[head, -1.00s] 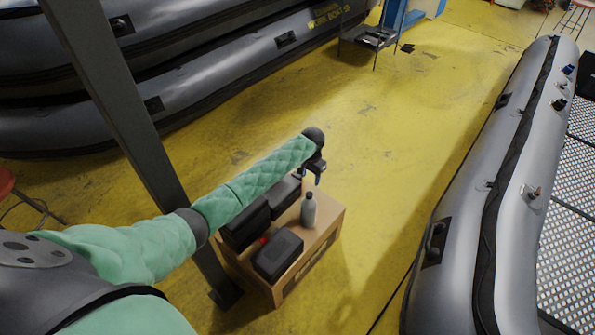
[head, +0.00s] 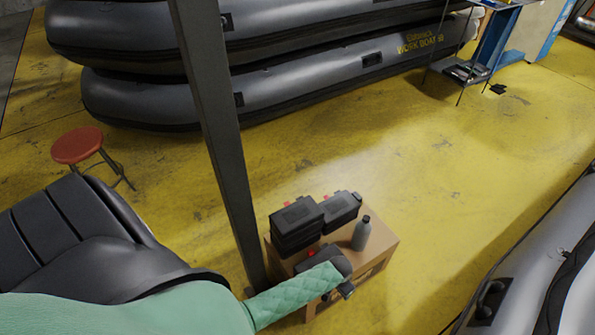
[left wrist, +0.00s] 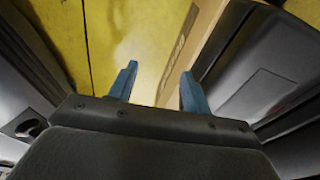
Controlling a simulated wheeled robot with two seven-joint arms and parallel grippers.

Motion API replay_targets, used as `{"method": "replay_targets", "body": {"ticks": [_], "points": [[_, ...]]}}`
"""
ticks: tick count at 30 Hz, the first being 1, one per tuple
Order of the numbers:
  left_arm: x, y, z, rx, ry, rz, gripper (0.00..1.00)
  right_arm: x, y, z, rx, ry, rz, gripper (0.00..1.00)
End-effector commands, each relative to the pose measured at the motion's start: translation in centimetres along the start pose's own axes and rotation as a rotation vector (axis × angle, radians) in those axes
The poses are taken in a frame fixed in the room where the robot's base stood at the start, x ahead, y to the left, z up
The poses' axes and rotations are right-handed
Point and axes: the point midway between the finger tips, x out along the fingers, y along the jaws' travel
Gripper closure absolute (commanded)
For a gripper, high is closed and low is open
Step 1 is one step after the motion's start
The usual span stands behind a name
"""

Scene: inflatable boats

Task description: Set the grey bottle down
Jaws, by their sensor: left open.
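The grey bottle (head: 361,234) stands upright on the cardboard box (head: 385,252), near its right side, with a dark cap on top. My left gripper (head: 340,292) is over the near edge of the box, in front of the bottle and apart from it. In the left wrist view its two blue fingers (left wrist: 158,88) are spread with nothing between them. The box's side also shows there (left wrist: 190,45). The bottle is not seen in the left wrist view. My right gripper is not in view.
Black cases (head: 297,222) (head: 341,208) stand on the box left of the bottle; another is partly hidden behind my left arm. A dark post (head: 222,150) rises beside the box. Grey inflatable boats (head: 290,85) lie behind, another (head: 530,275) at right. A red stool (head: 78,146) stands left.

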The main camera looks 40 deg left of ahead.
Motion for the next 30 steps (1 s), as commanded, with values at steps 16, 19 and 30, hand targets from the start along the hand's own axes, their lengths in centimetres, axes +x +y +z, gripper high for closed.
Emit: {"method": "replay_targets", "body": {"ticks": [16,19,30], "points": [[4.6,4.9,22.1,-0.081,0.030,-0.043,0.51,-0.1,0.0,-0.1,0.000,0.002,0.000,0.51],[4.7,5.1,24.1,-0.086,0.030,-0.052,0.51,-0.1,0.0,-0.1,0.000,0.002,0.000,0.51],[4.7,5.2,25.1,-0.088,0.033,-0.057,0.51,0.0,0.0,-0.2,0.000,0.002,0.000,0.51]]}}
